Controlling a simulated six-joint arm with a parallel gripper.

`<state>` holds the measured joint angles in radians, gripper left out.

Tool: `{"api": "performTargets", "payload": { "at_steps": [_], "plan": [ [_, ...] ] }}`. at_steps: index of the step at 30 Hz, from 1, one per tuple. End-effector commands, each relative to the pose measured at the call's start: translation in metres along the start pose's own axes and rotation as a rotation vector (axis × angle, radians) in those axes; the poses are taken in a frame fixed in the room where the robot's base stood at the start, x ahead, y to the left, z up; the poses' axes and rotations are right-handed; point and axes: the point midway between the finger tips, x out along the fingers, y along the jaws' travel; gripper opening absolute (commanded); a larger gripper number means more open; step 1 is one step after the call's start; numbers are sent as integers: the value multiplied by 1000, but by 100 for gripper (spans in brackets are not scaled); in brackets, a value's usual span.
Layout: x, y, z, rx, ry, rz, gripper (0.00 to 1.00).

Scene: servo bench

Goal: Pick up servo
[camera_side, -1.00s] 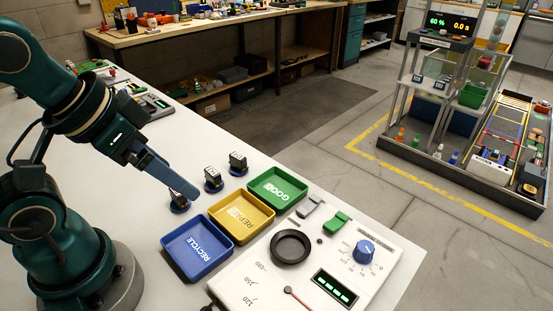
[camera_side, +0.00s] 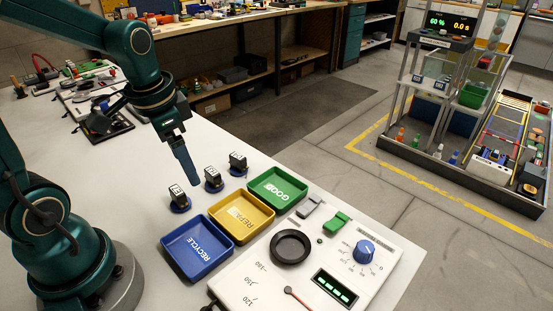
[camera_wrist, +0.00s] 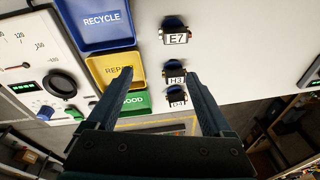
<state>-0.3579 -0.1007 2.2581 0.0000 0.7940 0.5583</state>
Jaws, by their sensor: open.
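Three small black servos with white labels stand in a row on round blue bases on the white bench. The servo marked E7 (camera_wrist: 174,37) is the near-left one (camera_side: 177,197) in the side view. The servo marked H3 (camera_wrist: 174,77) is in the middle (camera_side: 213,180). The third servo (camera_wrist: 177,99) is at the far end of the row (camera_side: 237,164), its label partly cut by a finger. My gripper (camera_side: 194,181) points down, apparently above the bench near E7 and H3. In the wrist view my gripper (camera_wrist: 160,73) is open and empty, its right fingertip close to H3.
Blue RECYCLE (camera_side: 215,270), yellow REPAIR (camera_side: 240,239) and green GOOD (camera_side: 300,201) trays lie beside the servos. A white tester panel (camera_side: 270,285) with a dial and black ring is at the bench front. Other gear (camera_side: 85,85) lies at the far left.

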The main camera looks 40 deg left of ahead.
Motion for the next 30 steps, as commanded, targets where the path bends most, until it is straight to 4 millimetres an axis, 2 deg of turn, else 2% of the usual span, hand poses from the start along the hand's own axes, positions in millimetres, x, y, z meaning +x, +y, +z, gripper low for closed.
{"api": "performTargets", "payload": {
  "at_steps": [1,3,8,14,24,30],
  "plan": [
    [12,-8,5,-26,-45,20,85],
    [23,-17,11,-59,-88,41,85],
    [40,-25,24,-129,-155,81,85],
    [53,-26,31,-153,-173,91,85],
    [87,-22,36,-151,-172,90,85],
    [93,-22,37,-151,-169,87,85]
  ]
}}
